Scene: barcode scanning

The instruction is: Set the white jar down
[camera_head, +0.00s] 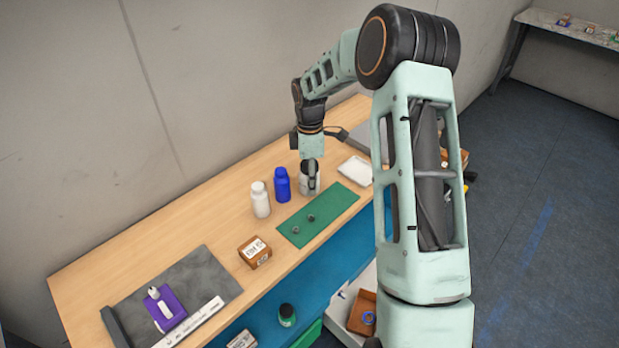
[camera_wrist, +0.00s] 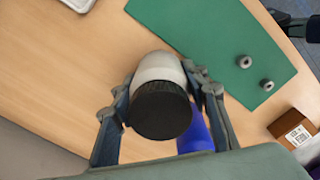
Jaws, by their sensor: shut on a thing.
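The white jar (camera_wrist: 158,67) with a black lid (camera_wrist: 160,110) is between the two fingers of my gripper (camera_wrist: 163,85) in the wrist view. The gripper is shut on it. In the head view my gripper (camera_head: 311,176) points down over the wooden table, and the jar (camera_head: 303,184) shows partly behind the fingers. It looks upright and low, beside the green mat (camera_head: 338,205). I cannot tell whether its base touches the table.
A blue bottle (camera_head: 282,185) stands close to the left of the jar, with a white bottle (camera_head: 261,200) beyond it. Two small grey parts lie on the mat. A white tray (camera_head: 357,169) is to the right. A brown labelled box (camera_head: 255,252) stands nearer the front.

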